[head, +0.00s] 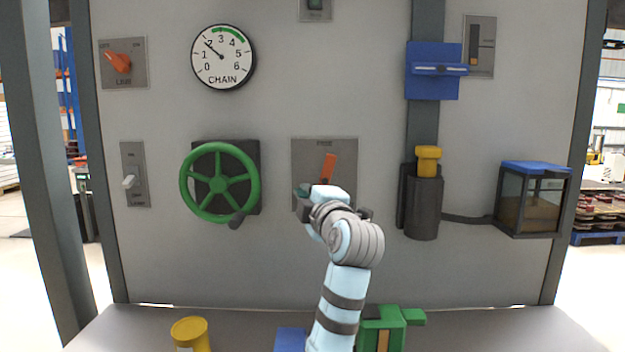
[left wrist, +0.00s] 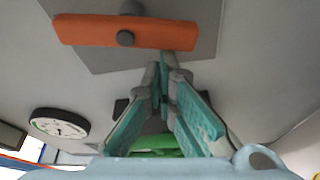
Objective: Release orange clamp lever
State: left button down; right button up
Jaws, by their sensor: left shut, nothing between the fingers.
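The orange clamp lever (head: 328,168) is on a grey plate (head: 346,150) in the middle of the wall panel. It stands nearly upright, its top leaning slightly right, and my arm hides what lies below it. The lever also shows across the top of the left wrist view (left wrist: 90,30), with a grey pivot knob. My left gripper (head: 303,190) is in front of the plate, just below and left of the lever. In the left wrist view its teal fingertips (left wrist: 163,75) meet, empty, with a visible gap to the lever. My right gripper is not in view.
A green handwheel (head: 220,150) is left of the plate, under a round CHAIN gauge (head: 223,57). A yellow-topped dark cylinder (head: 424,205) and a blue-lidded box (head: 535,200) are to the right. A yellow cup (head: 190,334) and a green block (head: 390,325) stand on the bench below.

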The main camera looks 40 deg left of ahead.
pick_arm(q)
jog(key=shift+w+d+f+n+b, duration=0.15)
jog(key=shift+f+n+b, duration=0.2)
jog(key=shift+n, duration=0.15)
dwell(0.6)
